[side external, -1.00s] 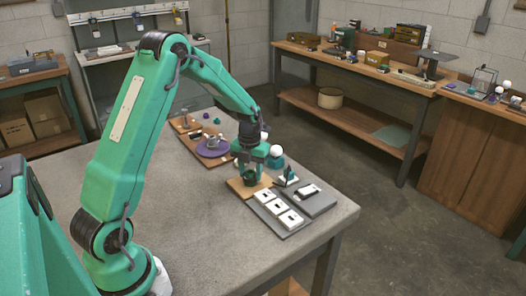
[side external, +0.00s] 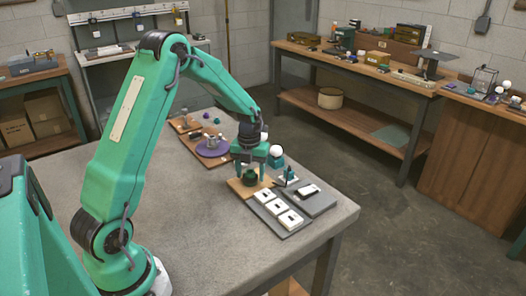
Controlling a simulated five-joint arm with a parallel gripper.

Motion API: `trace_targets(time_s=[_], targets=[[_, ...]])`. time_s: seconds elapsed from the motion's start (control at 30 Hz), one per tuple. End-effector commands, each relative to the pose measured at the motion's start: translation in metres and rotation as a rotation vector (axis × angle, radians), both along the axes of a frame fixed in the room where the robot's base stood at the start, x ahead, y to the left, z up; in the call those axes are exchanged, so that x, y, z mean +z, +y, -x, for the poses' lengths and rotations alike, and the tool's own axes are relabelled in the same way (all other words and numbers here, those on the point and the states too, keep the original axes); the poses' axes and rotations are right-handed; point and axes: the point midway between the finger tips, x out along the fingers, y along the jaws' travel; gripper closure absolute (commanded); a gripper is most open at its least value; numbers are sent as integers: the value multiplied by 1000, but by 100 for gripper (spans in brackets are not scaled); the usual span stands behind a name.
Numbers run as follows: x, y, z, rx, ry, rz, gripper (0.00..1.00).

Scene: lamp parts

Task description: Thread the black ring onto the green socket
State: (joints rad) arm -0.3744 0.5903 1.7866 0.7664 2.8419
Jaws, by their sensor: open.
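A small dark green and black piece (side external: 250,179) stands on a wooden board (side external: 236,187). I take it to be the green socket with the black ring at it. The view is too small to tell whether the ring is around the socket or seated fully. My gripper (side external: 250,175) points down over this piece, with one finger on its left and one on its right. The fingers are open, with a gap visible between them and the piece.
A grey panel with several white blocks (side external: 277,209) lies to the right front, beside a dark plate (side external: 321,202). A teal part with a white ball (side external: 277,151) stands behind my gripper. A purple disc (side external: 212,149) lies behind left. The tabletop at the left front is clear.

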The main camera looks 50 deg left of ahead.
Motion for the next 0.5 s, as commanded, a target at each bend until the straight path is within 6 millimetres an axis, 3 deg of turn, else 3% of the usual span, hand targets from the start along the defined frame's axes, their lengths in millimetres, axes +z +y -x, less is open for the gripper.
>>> trace_targets(time_s=[0.5], targets=[[0,0,0,391,-2,-1,43]])
